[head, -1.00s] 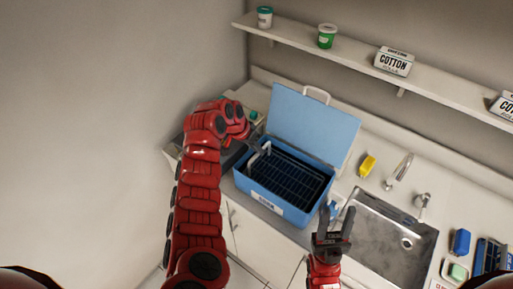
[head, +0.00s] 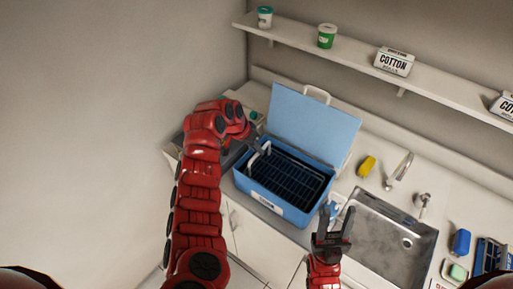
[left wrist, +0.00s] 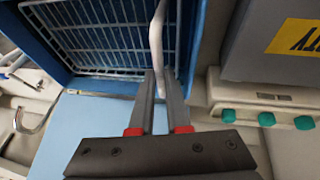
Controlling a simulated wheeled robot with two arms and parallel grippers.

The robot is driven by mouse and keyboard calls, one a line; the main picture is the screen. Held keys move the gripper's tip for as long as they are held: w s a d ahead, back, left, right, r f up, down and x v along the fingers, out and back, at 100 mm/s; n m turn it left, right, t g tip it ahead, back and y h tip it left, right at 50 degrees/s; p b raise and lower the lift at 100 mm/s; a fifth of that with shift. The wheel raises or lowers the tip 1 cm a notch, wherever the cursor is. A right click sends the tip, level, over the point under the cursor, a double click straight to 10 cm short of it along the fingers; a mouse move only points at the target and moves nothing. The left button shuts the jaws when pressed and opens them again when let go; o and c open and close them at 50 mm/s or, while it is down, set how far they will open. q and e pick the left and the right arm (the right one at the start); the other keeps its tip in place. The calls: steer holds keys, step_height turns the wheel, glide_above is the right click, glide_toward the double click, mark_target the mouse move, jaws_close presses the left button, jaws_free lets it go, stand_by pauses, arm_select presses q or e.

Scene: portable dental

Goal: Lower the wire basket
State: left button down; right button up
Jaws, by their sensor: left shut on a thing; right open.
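The dark wire basket (head: 292,180) sits inside the open blue box (head: 262,196), below its rim as far as I can see. Its pale handle (head: 262,151) stands up at the left end of the box. My left gripper (head: 256,146) is at that end, shut on the handle. In the left wrist view, the fingers (left wrist: 158,78) close around the white handle (left wrist: 157,35), with the basket's wire grid (left wrist: 100,35) beside it. My right gripper (head: 334,218) is open and empty, in front of the box's right corner.
The blue lid (head: 313,125) stands open behind the box. A grey device with green knobs (left wrist: 267,119) stands close beside the left gripper.

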mark_target(256, 154)
arm_select(q)
step_height(256, 154, down, 4)
steer(key=b, duration=0.3)
steer(key=shift+f, duration=0.1)
steer(key=shift+s, duration=0.1)
steer(key=c, duration=0.9)
jaws_free()
steer(key=shift+r, duration=0.2)
